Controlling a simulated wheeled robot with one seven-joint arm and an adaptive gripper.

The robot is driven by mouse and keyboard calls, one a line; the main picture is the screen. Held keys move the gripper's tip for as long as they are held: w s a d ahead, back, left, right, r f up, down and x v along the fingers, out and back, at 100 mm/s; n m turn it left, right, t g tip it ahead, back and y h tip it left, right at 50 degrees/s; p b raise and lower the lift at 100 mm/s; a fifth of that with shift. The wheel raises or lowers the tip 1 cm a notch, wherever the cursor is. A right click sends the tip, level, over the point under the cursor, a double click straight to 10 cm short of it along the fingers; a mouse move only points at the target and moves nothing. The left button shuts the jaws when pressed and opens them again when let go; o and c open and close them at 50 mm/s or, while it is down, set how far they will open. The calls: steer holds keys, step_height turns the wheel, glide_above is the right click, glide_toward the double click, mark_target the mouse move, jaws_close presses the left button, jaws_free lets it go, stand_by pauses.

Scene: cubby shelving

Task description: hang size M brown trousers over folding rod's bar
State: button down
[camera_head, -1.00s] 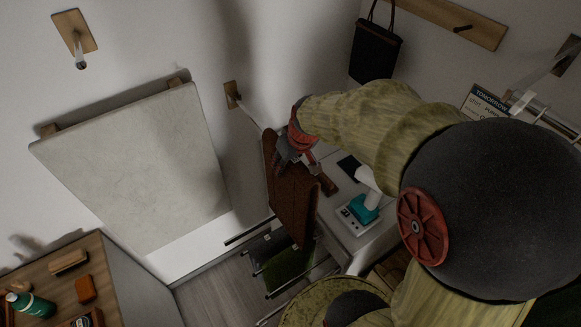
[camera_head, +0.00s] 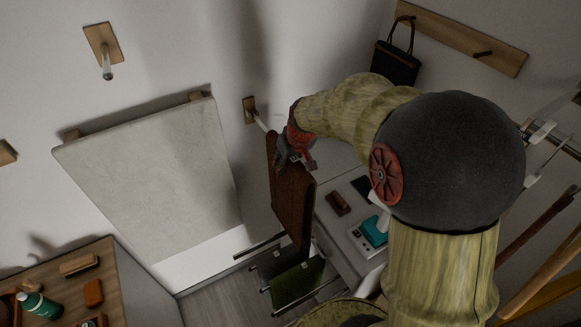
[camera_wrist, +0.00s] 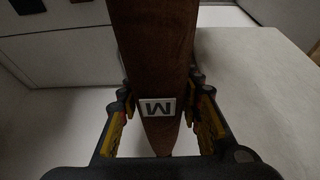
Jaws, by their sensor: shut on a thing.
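The brown trousers (camera_head: 292,196) hang as a long folded strip below my gripper (camera_head: 296,160) in the head view. In the wrist view the trousers (camera_wrist: 155,60) run between the fingers of my gripper (camera_wrist: 160,105), and a white label with an "M" shows on them. My gripper is shut on the trousers. A pale rod (camera_head: 262,124) sticks out from a wooden wall plate behind my gripper; its far part is hidden by the gripper and trousers. Whether the trousers touch the rod I cannot tell.
Below hang a dark garment (camera_head: 275,262) and a green garment (camera_head: 297,283) on low bars. A white counter (camera_head: 335,225) with a teal-and-white device (camera_head: 373,232) stands to the right. A large pale board (camera_head: 150,180) leans left. A black bag (camera_head: 396,64) hangs on the wall.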

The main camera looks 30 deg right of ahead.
steer(key=w, duration=0.6)
steer(key=w+f, duration=0.1)
steer(key=w, duration=0.2)
stand_by(0.5)
steer(key=c, duration=1.2)
jaws_free()
steer(key=shift+o, duration=0.2)
steer(key=v, duration=1.2)
